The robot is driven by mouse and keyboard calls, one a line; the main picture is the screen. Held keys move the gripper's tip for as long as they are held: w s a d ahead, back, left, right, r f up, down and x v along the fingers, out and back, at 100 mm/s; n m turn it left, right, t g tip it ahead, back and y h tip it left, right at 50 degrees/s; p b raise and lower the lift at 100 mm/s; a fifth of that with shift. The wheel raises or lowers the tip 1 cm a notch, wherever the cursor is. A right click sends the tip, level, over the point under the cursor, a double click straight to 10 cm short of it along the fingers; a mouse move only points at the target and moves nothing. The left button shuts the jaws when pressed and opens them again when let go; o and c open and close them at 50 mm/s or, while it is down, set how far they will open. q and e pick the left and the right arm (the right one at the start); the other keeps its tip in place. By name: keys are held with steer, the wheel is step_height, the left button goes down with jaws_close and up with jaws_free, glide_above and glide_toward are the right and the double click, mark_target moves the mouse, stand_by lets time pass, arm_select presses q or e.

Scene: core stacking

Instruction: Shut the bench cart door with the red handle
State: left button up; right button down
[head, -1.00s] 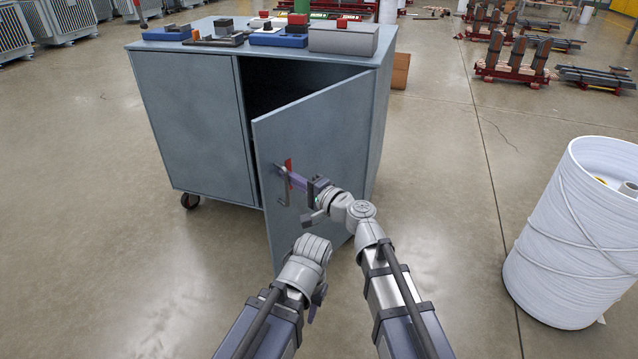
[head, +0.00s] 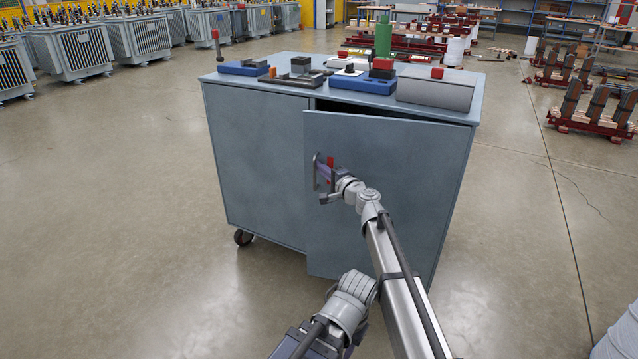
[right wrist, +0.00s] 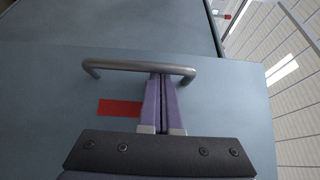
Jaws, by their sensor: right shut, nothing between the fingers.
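The bench cart (head: 262,165) is a blue-grey cabinet on casters. Its right door (head: 400,215) stands a little ajar, with a dark gap along its top edge. The grey bar handle (head: 317,176) is near the door's left edge, with a red patch (right wrist: 120,108) beside it. My right gripper (head: 325,174) is at the handle. In the right wrist view its fingers (right wrist: 161,80) are shut and empty, their tips at the bar, which crosses over them. My left arm's wrist (head: 350,300) is low in front of the door; its fingers cannot be made out.
The cart top (head: 300,62) carries blue boxes, a grey box (head: 436,92) with a red knob, and tools. Open floor lies left of the cart. Racks and transformers stand farther back.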

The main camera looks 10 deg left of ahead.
steer(key=w, duration=0.9)
steer(key=shift+w+d, duration=0.15)
steer(key=shift+d, duration=0.05)
